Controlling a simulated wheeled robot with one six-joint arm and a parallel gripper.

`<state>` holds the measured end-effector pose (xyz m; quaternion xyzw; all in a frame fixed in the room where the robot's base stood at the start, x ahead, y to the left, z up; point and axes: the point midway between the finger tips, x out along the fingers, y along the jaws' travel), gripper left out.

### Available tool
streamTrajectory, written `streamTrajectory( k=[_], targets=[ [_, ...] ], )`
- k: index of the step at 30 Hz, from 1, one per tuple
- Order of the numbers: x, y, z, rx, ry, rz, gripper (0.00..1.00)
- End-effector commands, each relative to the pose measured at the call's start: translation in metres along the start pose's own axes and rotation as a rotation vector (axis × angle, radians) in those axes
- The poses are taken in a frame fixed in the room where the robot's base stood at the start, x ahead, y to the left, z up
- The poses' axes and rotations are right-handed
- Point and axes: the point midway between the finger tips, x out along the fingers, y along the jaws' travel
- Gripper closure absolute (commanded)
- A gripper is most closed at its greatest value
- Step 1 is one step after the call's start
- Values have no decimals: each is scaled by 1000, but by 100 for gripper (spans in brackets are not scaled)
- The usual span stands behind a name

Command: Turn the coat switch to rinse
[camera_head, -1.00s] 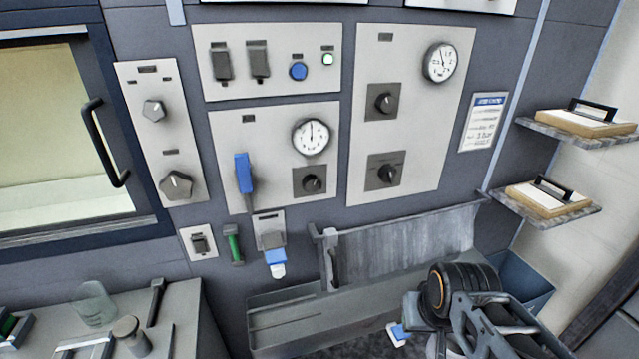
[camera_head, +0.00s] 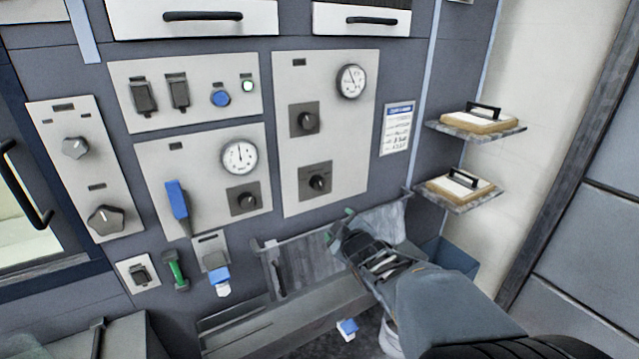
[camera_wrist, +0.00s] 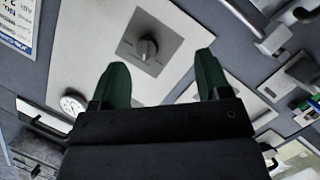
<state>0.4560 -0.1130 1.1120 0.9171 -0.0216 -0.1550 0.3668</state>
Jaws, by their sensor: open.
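The right grey panel (camera_head: 340,85) carries two dark rotary switches, an upper one (camera_head: 304,119) and a lower one (camera_head: 317,183). Their labels are too small to read, so I cannot tell which is the coat switch. My gripper (camera_head: 340,225) is open and empty, below and slightly right of the lower switch in the head view. In the wrist view, one rotary switch (camera_wrist: 147,47) on a square plate lies beyond and between the green fingertips (camera_wrist: 160,68), apart from them. It looks like the lower switch. The gripper body hides part of the panel there.
A gauge (camera_head: 350,81) sits on the same panel. The left panel has a gauge (camera_head: 239,157), a blue lever (camera_head: 177,202) and another rotary switch (camera_head: 243,200). A grey trough (camera_head: 245,322) lies below. Two shelves (camera_head: 462,194) with handled boards project at the right.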

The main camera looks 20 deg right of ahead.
Motion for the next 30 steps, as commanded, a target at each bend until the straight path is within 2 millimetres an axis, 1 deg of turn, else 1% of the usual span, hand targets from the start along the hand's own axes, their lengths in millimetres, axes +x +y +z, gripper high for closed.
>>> streamTrajectory(
  k=[1,6,11,14,17,30],
  targets=[
    [2,8,-2,-37,44,20,30],
    [3,21,-13,-146,189,75,30],
    [2,26,-19,-199,265,102,30],
    [6,28,-22,-210,286,108,30],
    [17,29,-27,-215,294,109,30],
    [95,36,-52,-214,292,109,30]
  ],
)
